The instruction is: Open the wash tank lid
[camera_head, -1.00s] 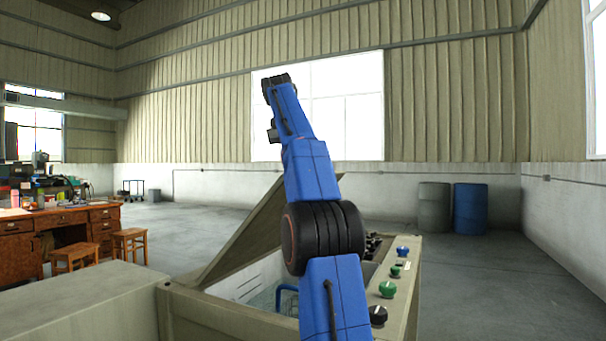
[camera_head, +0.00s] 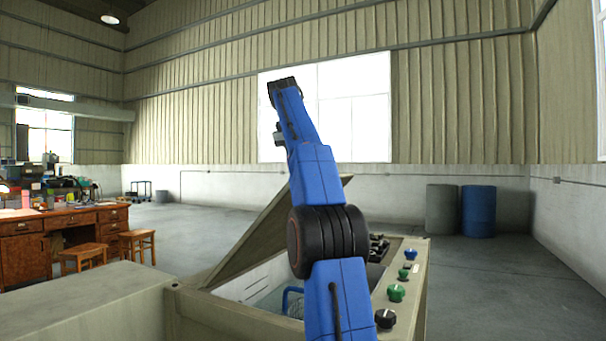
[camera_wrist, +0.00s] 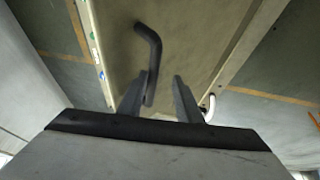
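The wash tank (camera_head: 190,309) stands in front of me in the head view. Its beige lid (camera_head: 262,232) is tilted up, partly open, sloping up to the right behind my arm. In the wrist view the lid (camera_wrist: 190,35) carries a bent black handle (camera_wrist: 154,60). My gripper (camera_wrist: 161,75) is open, its fingers apart. The handle's lower part lies just beside the left finger, on the inner side; I cannot tell if they touch. The gripper itself cannot be made out in the head view.
Green, blue and black knobs (camera_head: 396,293) line the panel at the tank's right. A flat grey-beige surface (camera_head: 85,305) adjoins the tank's left. A wooden workbench (camera_head: 70,225) with stools is at far left. Two drums (camera_head: 478,212) stand at back right. Floor beyond is clear.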

